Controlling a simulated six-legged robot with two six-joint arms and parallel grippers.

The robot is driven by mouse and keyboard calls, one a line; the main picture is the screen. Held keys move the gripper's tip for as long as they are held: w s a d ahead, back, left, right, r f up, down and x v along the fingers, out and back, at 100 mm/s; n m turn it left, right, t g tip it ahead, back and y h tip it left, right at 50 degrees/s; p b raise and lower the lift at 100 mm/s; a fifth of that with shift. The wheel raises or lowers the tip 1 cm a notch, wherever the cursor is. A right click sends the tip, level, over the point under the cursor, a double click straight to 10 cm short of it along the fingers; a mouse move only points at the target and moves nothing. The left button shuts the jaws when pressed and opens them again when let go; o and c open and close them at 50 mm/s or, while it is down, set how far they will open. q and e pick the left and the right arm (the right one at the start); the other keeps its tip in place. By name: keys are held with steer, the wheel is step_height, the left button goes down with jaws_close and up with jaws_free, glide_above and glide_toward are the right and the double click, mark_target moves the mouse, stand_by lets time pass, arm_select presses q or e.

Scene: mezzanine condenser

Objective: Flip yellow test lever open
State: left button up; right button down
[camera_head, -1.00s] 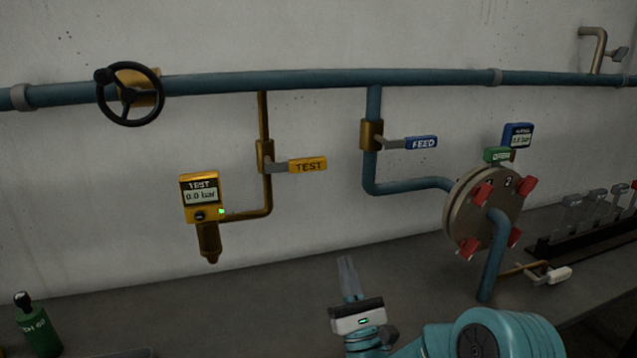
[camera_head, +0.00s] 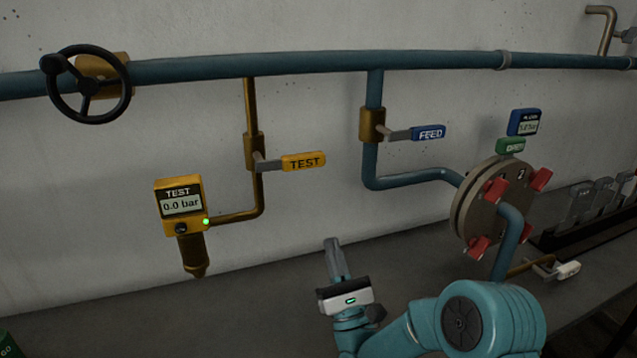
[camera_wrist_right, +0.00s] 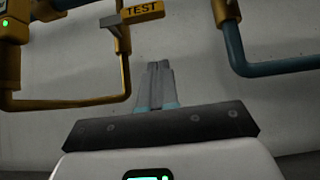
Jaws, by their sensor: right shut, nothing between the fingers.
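The yellow TEST lever (camera_head: 303,161) sticks out to the right from a brass valve on a vertical brass pipe (camera_head: 249,105). It lies across the pipe, roughly level. It also shows at the top of the right wrist view (camera_wrist_right: 142,12). A yellow TEST gauge (camera_head: 180,205) reads 0.0 bar and has a green light. My right gripper (camera_head: 333,243) is shut and empty, below and a little right of the lever, apart from it. Its closed fingers show in the right wrist view (camera_wrist_right: 157,70), pointing up below the lever. My left gripper is not in view.
A blue FEED lever (camera_head: 428,132) is on the blue pipe to the right. A round flange (camera_head: 480,205) with red clamps stands right of my gripper. A black handwheel (camera_head: 87,84) is at upper left. The wall between TEST lever and gripper is clear.

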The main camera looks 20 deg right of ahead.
steer(key=shift+s, duration=0.1)
steer(key=p, duration=0.5)
glide_toward(316, 166)
steer(key=shift+w+d+f+x, duration=0.1)
steer(key=shift+w+f+x, duration=0.05)
steer(key=shift+x, duration=0.9)
steer(key=shift+w+d+f+x, duration=0.1)
steer(key=shift+w+f+x, duration=0.05)
steer(key=shift+x, duration=0.9)
steer(key=shift+w+d+f+x, duration=0.1)
steer(key=shift+w+f+x, duration=0.05)
steer(key=shift+x, duration=0.9)
steer(key=shift+w+f, duration=0.1)
steer(key=shift+a, duration=0.15)
